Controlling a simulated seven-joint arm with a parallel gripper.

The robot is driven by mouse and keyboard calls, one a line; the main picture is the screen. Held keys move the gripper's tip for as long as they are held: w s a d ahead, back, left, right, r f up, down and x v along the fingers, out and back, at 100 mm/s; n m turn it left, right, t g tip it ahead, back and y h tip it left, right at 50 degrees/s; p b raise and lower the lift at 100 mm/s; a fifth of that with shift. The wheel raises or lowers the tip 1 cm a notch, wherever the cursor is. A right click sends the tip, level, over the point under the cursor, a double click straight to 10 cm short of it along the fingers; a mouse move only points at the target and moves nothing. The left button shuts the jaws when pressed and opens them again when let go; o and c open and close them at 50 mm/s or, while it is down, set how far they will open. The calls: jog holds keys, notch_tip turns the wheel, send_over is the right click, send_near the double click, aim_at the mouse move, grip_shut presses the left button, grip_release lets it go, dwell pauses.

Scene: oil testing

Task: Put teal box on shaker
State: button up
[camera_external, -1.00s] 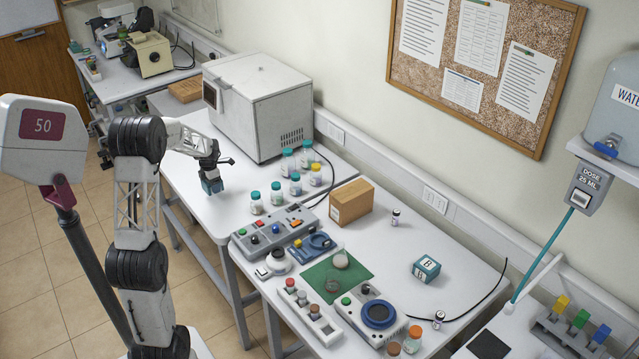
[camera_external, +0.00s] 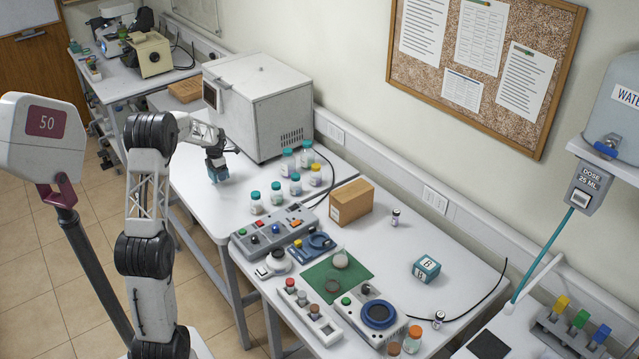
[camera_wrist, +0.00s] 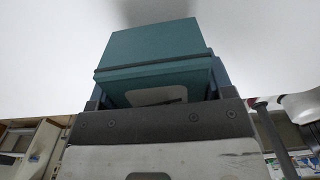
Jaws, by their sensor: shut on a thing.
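My gripper (camera_external: 217,165) is shut on a teal box (camera_external: 218,174) and holds it at the left table, in front of the large white oven-like unit. The box also shows close up in the wrist view (camera_wrist: 155,48), between the fingers. I cannot tell whether its underside touches the table. A second teal box (camera_external: 426,269), marked B, sits on the right table. A grey device with a round blue top (camera_external: 380,314) stands at that table's front and looks like the shaker.
Several capped bottles (camera_external: 277,193) stand right of my gripper. A control panel with coloured buttons (camera_external: 272,230), a cardboard box (camera_external: 351,202), a green mat (camera_external: 318,279) and a button strip (camera_external: 312,313) lie between. The table around the B box is mostly clear.

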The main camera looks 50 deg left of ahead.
jog(key=shift+f, duration=1.75)
jog(key=shift+f, duration=0.1)
jog(key=o, duration=1)
jog(key=shift+c, duration=0.2)
notch_tip(320, 180, up, 12)
jog(key=shift+r, duration=0.1)
jog(key=shift+d, duration=0.1)
